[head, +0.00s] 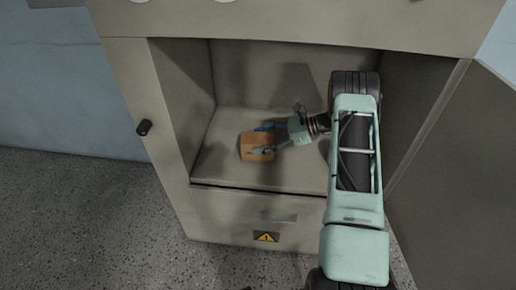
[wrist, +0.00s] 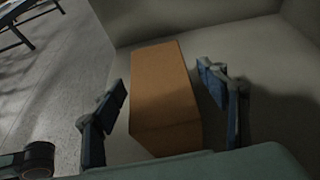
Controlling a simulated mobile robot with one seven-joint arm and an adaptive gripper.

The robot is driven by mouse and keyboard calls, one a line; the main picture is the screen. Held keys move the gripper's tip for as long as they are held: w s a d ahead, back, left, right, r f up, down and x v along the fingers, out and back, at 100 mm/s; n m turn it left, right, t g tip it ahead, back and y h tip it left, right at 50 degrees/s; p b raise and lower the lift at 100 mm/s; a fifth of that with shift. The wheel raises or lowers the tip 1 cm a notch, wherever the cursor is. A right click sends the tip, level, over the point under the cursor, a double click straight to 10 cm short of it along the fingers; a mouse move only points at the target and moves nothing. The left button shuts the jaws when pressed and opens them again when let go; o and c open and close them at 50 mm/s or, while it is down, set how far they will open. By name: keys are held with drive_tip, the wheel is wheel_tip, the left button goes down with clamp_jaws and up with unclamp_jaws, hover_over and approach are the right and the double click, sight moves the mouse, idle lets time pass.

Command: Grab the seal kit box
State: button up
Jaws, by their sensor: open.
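The seal kit box, a plain orange-brown carton (head: 257,146), sits on the floor of an open cabinet compartment in the head view. In the wrist view the box (wrist: 163,95) lies between the two blue fingers. My gripper (head: 262,139) reaches in from the right, with one finger along the far side of the box and one over its near side. The box's underside is hidden.
The grey cabinet (head: 122,95) has walls close on the left, right and back of the compartment. Its door (head: 465,180) stands open on the right. A drawer front with a yellow warning sign (head: 266,237) is below. Free shelf floor (head: 215,165) lies left of the box.

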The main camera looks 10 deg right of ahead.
drive_tip(key=shift+w+a+f, duration=0.1)
drive_tip(key=shift+a+f, duration=0.05)
drive_tip(key=shift+a, duration=0.2)
drive_tip(key=c, duration=1.5)
